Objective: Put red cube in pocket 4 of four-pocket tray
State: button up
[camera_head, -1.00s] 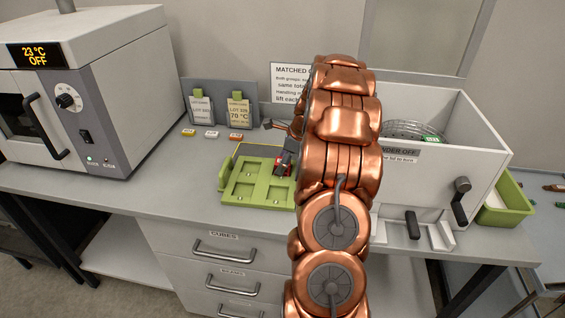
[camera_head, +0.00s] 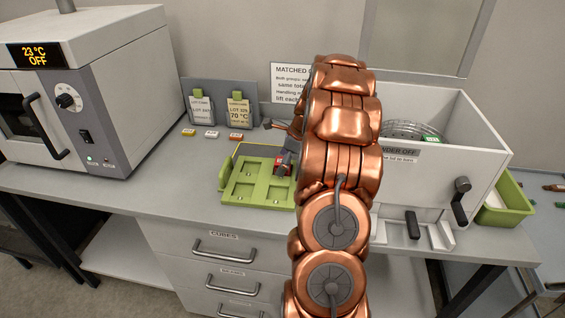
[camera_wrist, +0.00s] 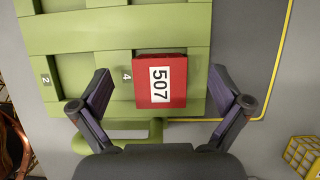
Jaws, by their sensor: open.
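The red cube (camera_wrist: 161,81), labelled 507, sits at pocket 4 of the green four-pocket tray (camera_wrist: 110,26), beside the printed 4. Its lower edge lies close to the tray's rim; how deep it sits is hard to tell. My gripper (camera_wrist: 166,92) is open, with one finger on each side of the cube and a visible gap to both. In the head view my gripper (camera_head: 286,160) is over the tray's right part, with the cube (camera_head: 280,162) partly hidden behind it. My arm hides the tray's right edge (camera_head: 232,180).
An oven (camera_head: 85,85) stands at the left, and an open white bin (camera_head: 450,150) at the right behind my arm. Several small coloured blocks (camera_head: 210,134) lie behind the tray. A yellow lattice piece (camera_wrist: 303,155) shows in the wrist view. The counter's front left is clear.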

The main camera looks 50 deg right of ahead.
jog(key=shift+r, duration=0.1)
jog(key=shift+p+v, duration=1.3)
jog(key=shift+v, duration=1.15)
jog(key=v, duration=1.2)
jog(key=shift+a, duration=0.15)
